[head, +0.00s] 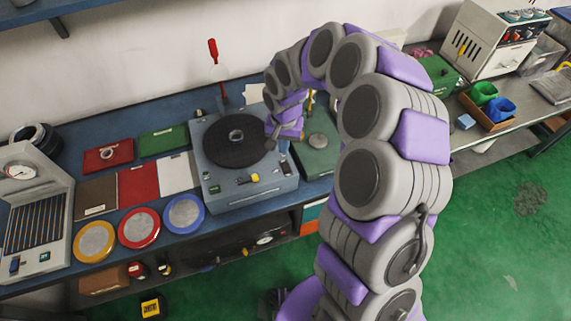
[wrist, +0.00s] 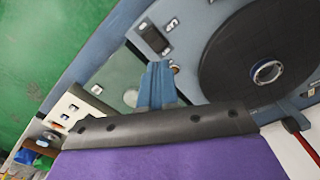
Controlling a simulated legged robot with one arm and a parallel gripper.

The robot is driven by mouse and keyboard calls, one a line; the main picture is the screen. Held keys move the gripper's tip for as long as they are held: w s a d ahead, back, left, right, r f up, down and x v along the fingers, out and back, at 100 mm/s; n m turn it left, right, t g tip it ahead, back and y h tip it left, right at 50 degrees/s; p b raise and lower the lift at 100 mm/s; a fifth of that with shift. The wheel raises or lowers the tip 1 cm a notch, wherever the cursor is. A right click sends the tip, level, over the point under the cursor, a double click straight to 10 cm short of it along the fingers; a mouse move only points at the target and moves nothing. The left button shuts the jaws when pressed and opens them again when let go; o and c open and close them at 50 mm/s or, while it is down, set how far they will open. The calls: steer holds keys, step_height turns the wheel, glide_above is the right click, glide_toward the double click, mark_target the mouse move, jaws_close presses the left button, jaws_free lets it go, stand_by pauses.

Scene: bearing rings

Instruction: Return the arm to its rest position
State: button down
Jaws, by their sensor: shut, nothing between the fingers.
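My arm (head: 385,150) rises from the lower right, arches over and comes down at the right side of a grey machine with a round black disc (head: 222,150). My gripper (head: 276,134) is at the arm's end, just right of the disc. It is shut and empty.
Yellow (head: 95,241), red (head: 139,228) and blue (head: 184,213) round plates lie along the bench's front left. A gauge unit (head: 38,205) stands at far left. A red-handled tool (head: 213,55) stands behind the disc. Bins (head: 490,98) sit on the right bench. Green floor is open at right.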

steer(key=shift+r, duration=0.1)
stand_by(0.5)
steer(key=s+d+r+n, duration=0.2)
steer(key=s+d+r, duration=0.1)
steer(key=s+r, duration=0.5)
steer(key=s+d+r, duration=0.2)
steer(key=s, duration=0.6)
steer(key=s+d+r+g, duration=0.1)
steer(key=s+d+r, duration=0.2)
steer(key=s, duration=0.6)
steer(key=s+d+r, duration=0.2)
steer(key=s, duration=0.7)
steer(key=shift+s+d+r+n+g, duration=0.2)
steer(key=shift+d+r+n+g, duration=0.1)
steer(key=shift+d+n+g, duration=0.1)
